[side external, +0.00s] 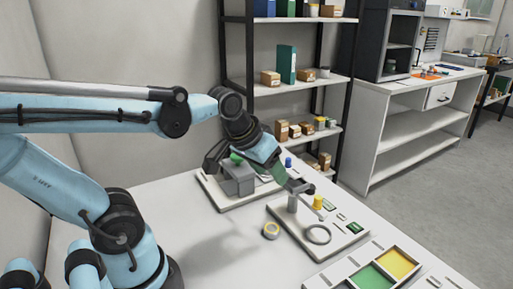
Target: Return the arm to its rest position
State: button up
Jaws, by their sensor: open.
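My arm reaches in from the left over the white table (190,225). My gripper (299,187) is at its end, low over the back of the right-hand white board (285,228). It is open, and I see nothing held in it. A grey post (292,204) stands just below it, and I cannot tell whether they touch. A yellow cylinder (318,202) stands beside the post. A grey ring (318,235) lies on the board's front part. My wrist partly hides the left-hand board (225,204) with its grey block (237,180).
A tray with green (372,277) and yellow (399,263) compartments is at the front right. A small blue object (288,162) stands behind. Shelving (300,86) rises beyond the table. The table's left front is mostly clear.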

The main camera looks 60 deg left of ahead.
jog(key=shift+s+d+f+m, duration=0.1)
jog(key=shift+s+d+m, duration=0.05)
jog(key=shift+d+m, duration=0.2)
jog(key=d+m, duration=0.1)
jog(key=s+d+f+m+t, duration=0.1)
jog(key=d, duration=0.1)
jog(key=shift+s+f+h, duration=0.15)
jog(key=shift+s+h, duration=0.05)
jog(key=shift+h, duration=0.2)
